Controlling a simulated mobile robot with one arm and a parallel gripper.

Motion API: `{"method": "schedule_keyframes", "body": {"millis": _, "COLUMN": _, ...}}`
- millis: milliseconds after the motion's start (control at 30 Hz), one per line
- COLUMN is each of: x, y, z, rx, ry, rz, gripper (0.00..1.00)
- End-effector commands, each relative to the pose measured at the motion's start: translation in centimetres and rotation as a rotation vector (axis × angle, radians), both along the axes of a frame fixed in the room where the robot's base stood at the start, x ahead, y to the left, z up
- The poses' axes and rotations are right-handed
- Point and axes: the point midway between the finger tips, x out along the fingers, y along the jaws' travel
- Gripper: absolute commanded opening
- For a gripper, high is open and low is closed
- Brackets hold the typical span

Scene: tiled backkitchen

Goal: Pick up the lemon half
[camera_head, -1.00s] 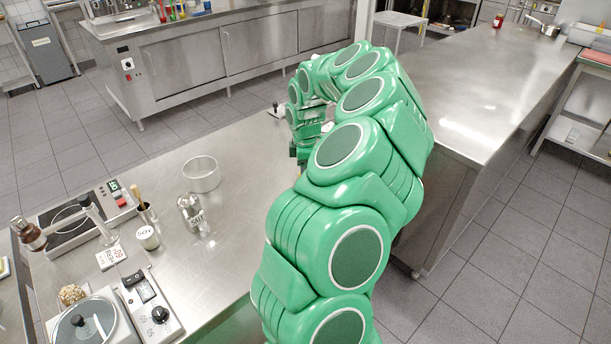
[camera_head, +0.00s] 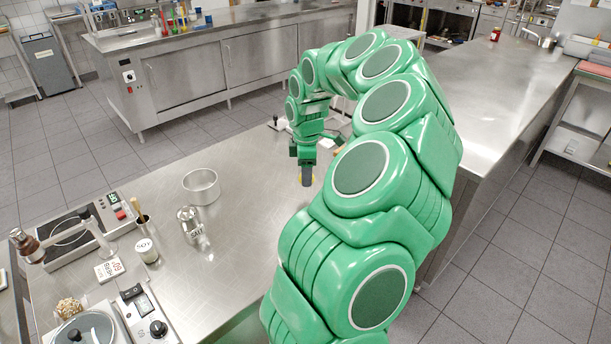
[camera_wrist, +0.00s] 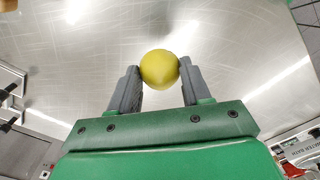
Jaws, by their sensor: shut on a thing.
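The lemon half (camera_wrist: 159,69) is a round yellow shape between the two grey fingertips in the wrist view. My gripper (camera_wrist: 160,76) is shut on it, with one finger on each side. In the head view my gripper (camera_head: 306,178) points down over the steel counter, right of the pot. I cannot tell how far the lemon half is above the counter. The cut face is not clear to see.
A round metal pot (camera_head: 201,187), a metal shaker (camera_head: 190,222) and a soy jar (camera_head: 147,250) stand on the counter (camera_head: 245,190).

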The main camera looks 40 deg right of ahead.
Motion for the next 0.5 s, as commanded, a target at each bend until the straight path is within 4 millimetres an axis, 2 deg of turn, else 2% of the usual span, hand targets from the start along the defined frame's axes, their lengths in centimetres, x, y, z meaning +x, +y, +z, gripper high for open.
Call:
{"method": "schedule_keyframes", "body": {"millis": 167, "x": -1.8, "y": 1.2, "z": 2.6, "rx": -0.003, "ry": -0.002, "rz": 0.000, "gripper": 0.18}}
{"method": "schedule_keyframes", "body": {"millis": 500, "x": -6.0, "y": 4.3, "z": 4.8, "rx": -0.001, "ry": 0.000, "rz": 0.001, "gripper": 0.18}}
